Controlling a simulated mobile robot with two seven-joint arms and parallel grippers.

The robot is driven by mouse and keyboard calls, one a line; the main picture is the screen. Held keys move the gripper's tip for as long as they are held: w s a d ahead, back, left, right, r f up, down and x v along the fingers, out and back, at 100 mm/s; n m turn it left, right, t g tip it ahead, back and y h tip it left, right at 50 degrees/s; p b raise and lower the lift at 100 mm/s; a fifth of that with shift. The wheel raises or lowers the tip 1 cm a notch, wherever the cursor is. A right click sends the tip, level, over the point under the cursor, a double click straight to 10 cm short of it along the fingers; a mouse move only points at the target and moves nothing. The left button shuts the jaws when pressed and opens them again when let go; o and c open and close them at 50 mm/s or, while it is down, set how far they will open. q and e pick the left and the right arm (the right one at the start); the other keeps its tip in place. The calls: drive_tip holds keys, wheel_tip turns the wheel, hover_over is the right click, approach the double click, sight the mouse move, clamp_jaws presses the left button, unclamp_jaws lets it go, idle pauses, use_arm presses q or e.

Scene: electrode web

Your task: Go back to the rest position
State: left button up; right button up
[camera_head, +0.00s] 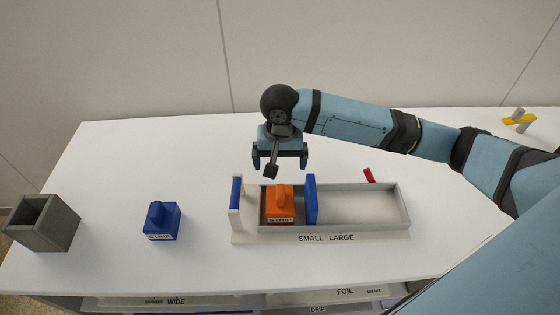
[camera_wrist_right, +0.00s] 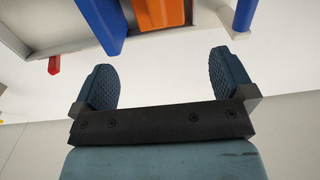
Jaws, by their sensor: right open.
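My right gripper (camera_head: 279,160) is open and empty. It is above the table, behind the orange block and apart from it. In the right wrist view its two ridged fingers (camera_wrist_right: 162,78) stand wide apart with only white table between them. The orange block (camera_head: 279,204), labelled STRIP, sits in the left part of the grey tray, beside a blue divider (camera_head: 311,199). The block also shows at the top of the right wrist view (camera_wrist_right: 160,14). My left gripper is not in view.
The grey tray (camera_head: 404,206) is marked SMALL LARGE; its right part is empty. A blue upright (camera_head: 236,192) stands at its left end, a red piece (camera_head: 369,175) behind it. A blue STRIP block (camera_head: 161,222) and grey box (camera_head: 44,224) stand left. A yellow object (camera_head: 519,120) lies far right.

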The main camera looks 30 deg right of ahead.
drive_tip(key=s+a+f+n+t+y, duration=0.25)
drive_tip(key=s+a+f+n, duration=0.3)
drive_tip(key=s+a, duration=0.4)
drive_tip(key=s+d+f+n+h, duration=0.2)
drive_tip(key=s+d, duration=1)
drive_tip(key=s, duration=0.3)
drive_tip(key=w+a+f+n+t+y+p, duration=0.1)
drive_tip(key=w+a+f+t+y+p, duration=0.1)
drive_tip(key=w+a+t+p, duration=0.4)
drive_tip(key=a+t+p, duration=0.1)
drive_tip(key=t+p, duration=0.1)
drive_tip(key=p, duration=0.3)
drive_tip(key=shift+w+f+y, duration=0.15)
drive_tip(key=shift+w+y, duration=0.2)
drive_tip(key=shift+w, duration=0.05)
drive_tip(key=shift+a+t, duration=0.1)
drive_tip(key=shift+t, duration=0.15)
